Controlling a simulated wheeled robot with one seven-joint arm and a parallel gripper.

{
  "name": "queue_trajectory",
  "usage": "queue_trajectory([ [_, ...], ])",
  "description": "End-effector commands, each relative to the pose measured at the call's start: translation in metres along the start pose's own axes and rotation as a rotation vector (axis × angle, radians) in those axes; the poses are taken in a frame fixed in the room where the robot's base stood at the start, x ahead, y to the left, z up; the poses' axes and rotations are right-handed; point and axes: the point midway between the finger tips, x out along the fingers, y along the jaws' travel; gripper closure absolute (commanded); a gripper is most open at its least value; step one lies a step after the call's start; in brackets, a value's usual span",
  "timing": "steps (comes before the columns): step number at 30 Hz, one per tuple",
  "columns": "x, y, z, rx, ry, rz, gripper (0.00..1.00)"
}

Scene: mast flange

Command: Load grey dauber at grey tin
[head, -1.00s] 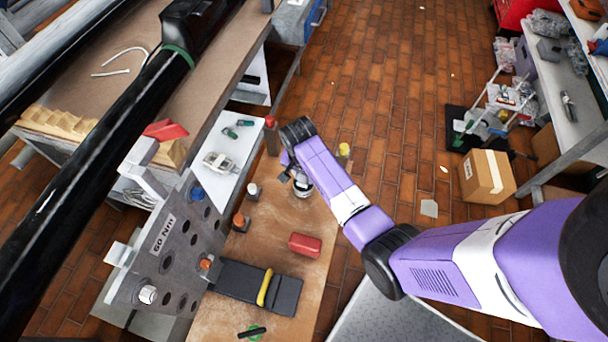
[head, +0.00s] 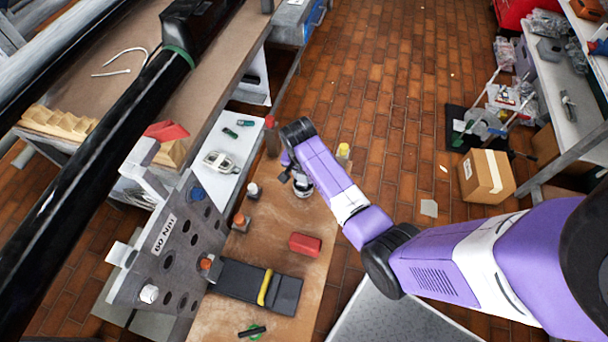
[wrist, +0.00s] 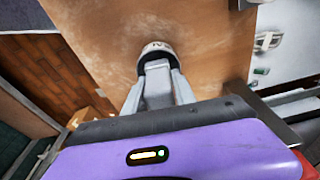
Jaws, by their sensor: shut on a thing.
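My gripper (wrist: 157,92) points down at the workbench, shut on a grey block-like piece (wrist: 157,76), which looks like the grey dauber's handle. The dauber's lower end is hidden. In the head view the tin (head: 303,190) stands on the brown bench top below my gripper (head: 290,177). The dauber's end appears at or in the tin's mouth, but I cannot tell whether it touches anything inside.
A white-topped holder (head: 252,189) and an orange-topped one (head: 240,221) stand left of the tin. A red box (head: 305,244) and dark tray (head: 240,282) lie nearer. A yellow-topped item (head: 343,151) is to the right. The grey flange plate (head: 170,250) stands left.

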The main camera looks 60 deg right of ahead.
Motion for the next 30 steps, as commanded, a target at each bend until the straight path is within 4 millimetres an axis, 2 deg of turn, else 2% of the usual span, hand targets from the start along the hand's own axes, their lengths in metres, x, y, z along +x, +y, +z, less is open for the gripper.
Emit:
queue_trajectory([
  [5, -0.001, 0.001, 0.001, 0.000, -0.003, 0.002, 1.00],
  [30, -0.059, 0.000, -0.009, 0.000, 0.000, 0.000, 1.00],
])
